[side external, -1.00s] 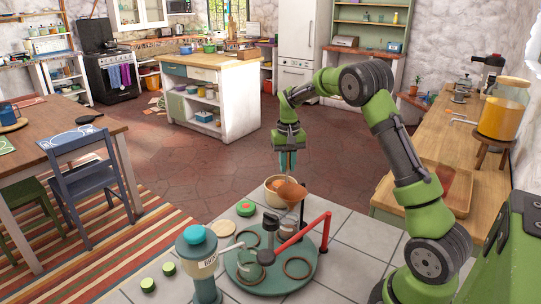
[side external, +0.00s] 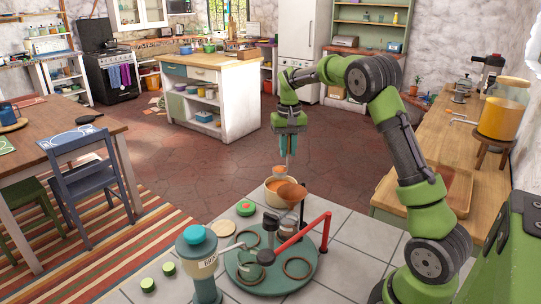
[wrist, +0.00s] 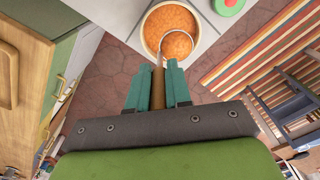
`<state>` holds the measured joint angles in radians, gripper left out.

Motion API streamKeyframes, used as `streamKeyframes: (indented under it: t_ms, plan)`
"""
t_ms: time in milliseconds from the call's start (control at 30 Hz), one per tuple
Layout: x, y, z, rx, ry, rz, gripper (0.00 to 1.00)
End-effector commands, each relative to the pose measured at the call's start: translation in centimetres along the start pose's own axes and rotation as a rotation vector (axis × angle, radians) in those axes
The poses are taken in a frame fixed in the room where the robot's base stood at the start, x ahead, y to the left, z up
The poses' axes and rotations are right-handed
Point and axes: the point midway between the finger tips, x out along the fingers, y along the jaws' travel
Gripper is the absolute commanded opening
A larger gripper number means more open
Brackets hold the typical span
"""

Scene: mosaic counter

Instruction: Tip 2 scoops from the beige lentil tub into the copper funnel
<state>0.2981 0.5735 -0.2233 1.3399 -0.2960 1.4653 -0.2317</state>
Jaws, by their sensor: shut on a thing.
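My gripper (side external: 290,146) has teal fingers and is shut on the handle of a scoop (wrist: 158,84). In the wrist view the scoop's round bowl (wrist: 177,43) is over the lentil tub and looks full of orange lentils. In the side view the scoop bowl (side external: 279,170) shows just above the tub's rim. The beige lentil tub (side external: 268,196) stands on the tiled counter with orange lentils inside; it also shows in the wrist view (wrist: 146,31). The copper funnel (side external: 291,194) stands in front of the tub, overlapping it in the side view.
A round green base (side external: 262,284) with several rings and a red arm (side external: 303,232) stands near the funnel. A teal-topped grinder-like device (side external: 197,250) is at front left. A green-and-red lid (side external: 245,208) and a pale disc (side external: 219,234) lie left of the tub.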

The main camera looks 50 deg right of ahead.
Motion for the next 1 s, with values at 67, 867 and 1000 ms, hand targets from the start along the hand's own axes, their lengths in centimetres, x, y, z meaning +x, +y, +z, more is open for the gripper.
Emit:
streamKeyframes:
  t_ms: [67, 867, 1000]
  plan:
    - [-0.3, -0.3, 0.0, -0.007, 0.002, -0.001, 0.0]
    - [-8.6, 1.9, 16.8, -0.015, -0.001, 0.001, 0.0]
    - [-8.4, 2.1, 16.9, 0.001, 0.001, 0.001, 0.0]
